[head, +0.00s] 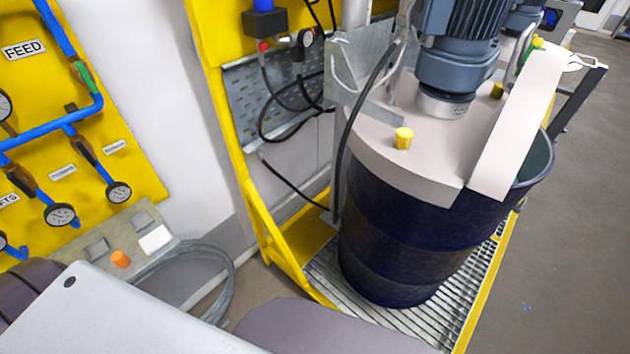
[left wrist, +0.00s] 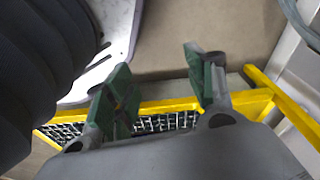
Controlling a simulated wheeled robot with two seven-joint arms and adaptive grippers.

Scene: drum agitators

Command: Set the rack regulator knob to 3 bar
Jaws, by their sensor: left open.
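A blue knob (head: 263,5) sits on a dark block (head: 264,23) at the top of the yellow rack in the head view; I take this to be the regulator. Its top edge is cut by the frame. A small round gauge (head: 306,37) is beside it to the right, too small to read. My left gripper (left wrist: 160,82) shows only in the left wrist view, with its green-padded fingers apart and nothing between them. It is well away from the knob, above the floor and a yellow-edged grating. My right gripper is not in view.
A dark blue drum (head: 400,240) with a beige lid and motor (head: 460,45) stands on a yellow-edged grating (head: 330,275). Black hoses (head: 270,110) hang below the regulator. A yellow FEED panel (head: 60,110) with pipes and gauges is at left. Floor at right (head: 575,220) is clear.

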